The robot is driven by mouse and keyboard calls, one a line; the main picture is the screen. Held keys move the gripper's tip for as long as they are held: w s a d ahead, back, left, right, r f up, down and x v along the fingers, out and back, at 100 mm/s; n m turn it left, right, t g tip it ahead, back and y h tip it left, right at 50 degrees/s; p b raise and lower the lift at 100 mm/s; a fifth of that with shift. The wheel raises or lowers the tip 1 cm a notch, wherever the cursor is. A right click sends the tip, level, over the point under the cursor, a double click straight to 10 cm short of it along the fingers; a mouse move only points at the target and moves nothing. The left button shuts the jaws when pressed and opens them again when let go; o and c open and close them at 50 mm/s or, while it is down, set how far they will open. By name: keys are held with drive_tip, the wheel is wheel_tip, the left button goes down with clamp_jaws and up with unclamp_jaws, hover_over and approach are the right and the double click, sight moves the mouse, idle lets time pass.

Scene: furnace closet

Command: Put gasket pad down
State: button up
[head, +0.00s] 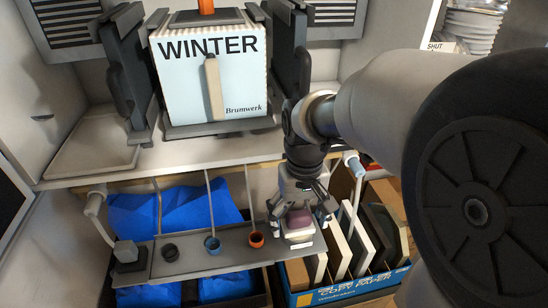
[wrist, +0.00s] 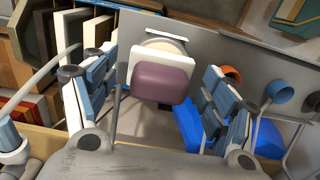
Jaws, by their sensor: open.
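The gasket pad, a mauve rounded block (wrist: 163,80), sits on a white square piece (wrist: 140,62) at the right end of a narrow grey shelf (head: 190,254). The pad also shows in the head view (head: 298,219). My gripper (head: 300,212) is open and points down over the pad. In the wrist view, its blue-grey fingers stand to either side of the pad with gaps between. I cannot tell whether the pad's underside rests fully flat on the white piece.
An orange cup (head: 256,240), a blue cup (head: 212,245) and a dark ring (head: 170,253) are on the shelf. A blue box (head: 345,291) of upright panels stands to the right. A WINTER filter box (head: 212,75) is above, between dark doors. Blue sheeting lies behind and below.

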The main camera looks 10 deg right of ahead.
sight(299, 215)
drive_tip(key=shift+r, duration=0.1)
wheel_tip(299, 215, up, 11)
drive_tip(key=p, duration=0.1)
drive_tip(key=s+f+t, duration=0.3)
drive_tip(key=s+t, duration=0.1)
drive_tip(key=s, duration=1.1)
drive_tip(key=shift+t, duration=0.4)
